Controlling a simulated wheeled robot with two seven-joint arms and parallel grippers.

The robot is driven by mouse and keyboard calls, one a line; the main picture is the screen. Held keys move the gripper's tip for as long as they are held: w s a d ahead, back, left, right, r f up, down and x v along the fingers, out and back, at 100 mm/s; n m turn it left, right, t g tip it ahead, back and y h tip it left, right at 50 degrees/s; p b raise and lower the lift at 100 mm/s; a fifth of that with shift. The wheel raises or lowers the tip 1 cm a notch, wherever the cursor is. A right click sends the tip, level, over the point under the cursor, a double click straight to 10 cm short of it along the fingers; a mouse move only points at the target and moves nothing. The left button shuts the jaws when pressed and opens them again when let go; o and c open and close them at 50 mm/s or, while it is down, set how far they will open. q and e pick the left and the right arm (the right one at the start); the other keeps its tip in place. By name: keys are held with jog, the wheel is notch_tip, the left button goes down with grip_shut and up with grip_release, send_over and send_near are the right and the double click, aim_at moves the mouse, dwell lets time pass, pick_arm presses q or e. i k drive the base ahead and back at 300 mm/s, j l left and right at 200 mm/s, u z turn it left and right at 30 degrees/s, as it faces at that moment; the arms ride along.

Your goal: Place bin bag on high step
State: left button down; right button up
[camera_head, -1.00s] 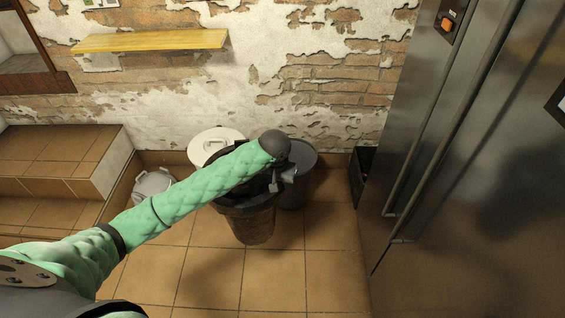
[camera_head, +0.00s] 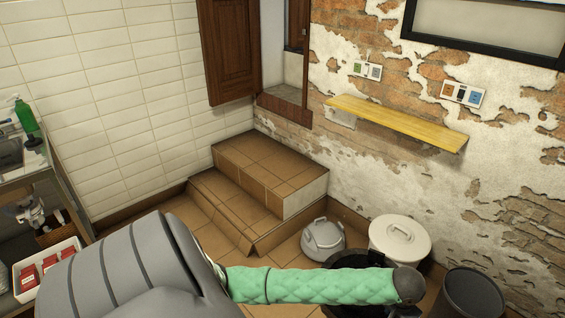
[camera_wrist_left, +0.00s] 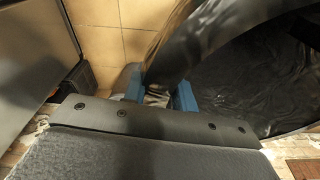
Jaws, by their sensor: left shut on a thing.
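The bin bag (camera_wrist_left: 245,85) is black, shiny plastic and fills the right of the left wrist view. My left gripper (camera_wrist_left: 158,92) is shut on a fold of it between its blue fingers. In the head view, my green-sleeved left arm lies across a black, round-topped shape (camera_head: 352,259), and the fingertips are hidden. I cannot tell there whether the bag is clear of its bin. The high step (camera_head: 268,163) is the upper of two brown tiled steps in the corner, bare on top, to the upper left of my gripper. My right gripper is not in view.
A grey lidded bin (camera_head: 322,240) stands between the steps and my arm. A white-lidded bin (camera_head: 399,242) and a dark open bin (camera_head: 470,296) stand by the brick wall. A yellow shelf (camera_head: 398,122) juts out above. The lower step (camera_head: 222,205) is bare.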

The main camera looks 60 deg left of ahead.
aim_at(266, 168)
jog(key=i+j+u, duration=0.2)
jog(key=j, duration=0.15)
jog(key=j+u, duration=0.2)
jog(key=j, duration=0.2)
jog(key=i+j+u, duration=0.2)
jog(key=j, duration=0.15)
jog(key=i+j+u, duration=0.2)
jog(key=i+j, duration=0.3)
jog(key=j, duration=0.25)
jog(key=i+j+u, duration=0.1)
jog(key=i+j, duration=0.2)
jog(key=j, duration=0.25)
jog(key=i+j, duration=0.35)
jog(key=j, duration=0.15)
jog(key=i+j, duration=0.3)
jog(key=j, duration=0.25)
jog(key=i+j+u, duration=0.1)
jog(key=i+j, duration=0.25)
jog(key=j, duration=0.15)
